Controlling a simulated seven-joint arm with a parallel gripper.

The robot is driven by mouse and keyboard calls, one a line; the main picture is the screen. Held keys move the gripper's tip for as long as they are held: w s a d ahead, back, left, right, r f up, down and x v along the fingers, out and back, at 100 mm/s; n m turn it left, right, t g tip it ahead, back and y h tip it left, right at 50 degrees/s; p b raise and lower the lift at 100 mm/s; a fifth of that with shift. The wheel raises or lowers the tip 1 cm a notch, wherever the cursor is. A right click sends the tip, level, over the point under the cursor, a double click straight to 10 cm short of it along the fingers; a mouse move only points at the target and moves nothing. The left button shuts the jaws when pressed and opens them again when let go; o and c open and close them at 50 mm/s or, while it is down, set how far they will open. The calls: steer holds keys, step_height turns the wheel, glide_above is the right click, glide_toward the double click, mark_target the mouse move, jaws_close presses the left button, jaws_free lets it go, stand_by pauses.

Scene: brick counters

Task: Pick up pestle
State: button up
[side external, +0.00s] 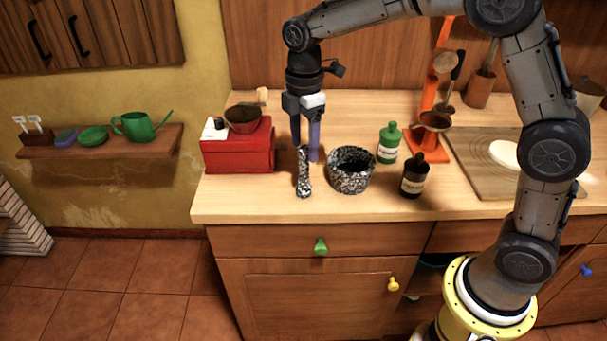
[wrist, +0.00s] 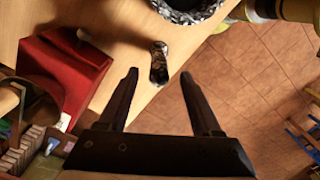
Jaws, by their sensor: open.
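The pestle (side external: 303,176) is a narrow, black-and-white speckled piece on the wooden counter, just left of the matching speckled mortar (side external: 351,172). I cannot tell for sure whether it stands or lies. My gripper (side external: 305,150) points down at the pestle's upper end, its fingers open and empty. In the wrist view the pestle (wrist: 159,66) shows between and just beyond the two fingertips (wrist: 159,75), apart from both. The mortar (wrist: 190,8) is cut off at the top of that view.
A red box (side external: 238,150) with a bowl (side external: 243,118) on it stands left of my gripper. A green bottle (side external: 389,145) and a dark bottle (side external: 413,178) stand right of the mortar. The counter's front edge is close to the pestle.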

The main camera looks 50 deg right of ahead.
mark_target(303, 171)
steer(key=shift+w+f, duration=0.1)
steer(key=shift+f, duration=3.85)
jaws_close()
